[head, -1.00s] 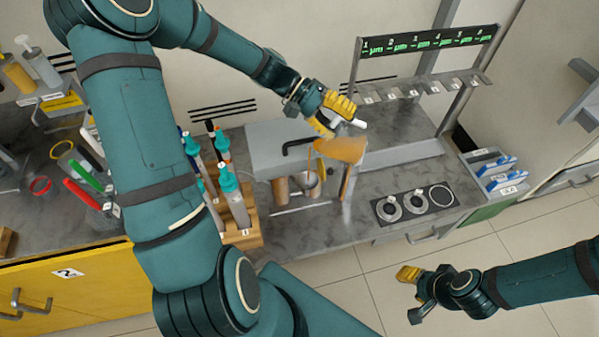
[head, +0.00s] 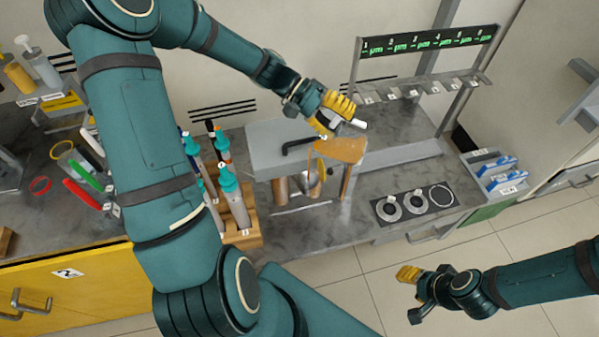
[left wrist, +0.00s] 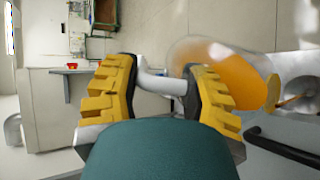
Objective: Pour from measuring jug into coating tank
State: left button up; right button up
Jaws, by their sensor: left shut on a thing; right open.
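The measuring jug (head: 345,150) is clear with amber liquid in it. It is tipped to the left above the bench, and also shows in the left wrist view (left wrist: 225,68). My left gripper (head: 338,113) is shut on its pale handle (left wrist: 162,84). The coating tank (head: 313,190) is a small metallic vessel below the jug's lip, partly hidden. Amber liquid shows between lip and tank in the head view; whether all of it lands inside I cannot tell. My right gripper (head: 413,290) is open and empty, over the floor at lower right.
A grey block with a black bar (head: 275,147) stands behind the tank. A wooden rack (head: 250,238) of teal-topped tubes is left. A black plate with three round places (head: 415,204) lies right. A numbered hook stand (head: 425,85) is behind. A blue-clipped tray (head: 498,172) is far right.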

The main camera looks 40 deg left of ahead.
dwell(0.5)
pick_arm(q)
jog(key=shift+w+d+g+y+p, duration=0.35)
jog(key=shift+d+y+p, duration=0.45)
jog(key=shift+p, duration=0.25)
jog(key=shift+w+d+f+y, duration=0.1)
jog(key=shift+d+f+y, duration=0.05)
jog(key=shift+f+y, duration=0.15)
jog(key=shift+f, duration=0.1)
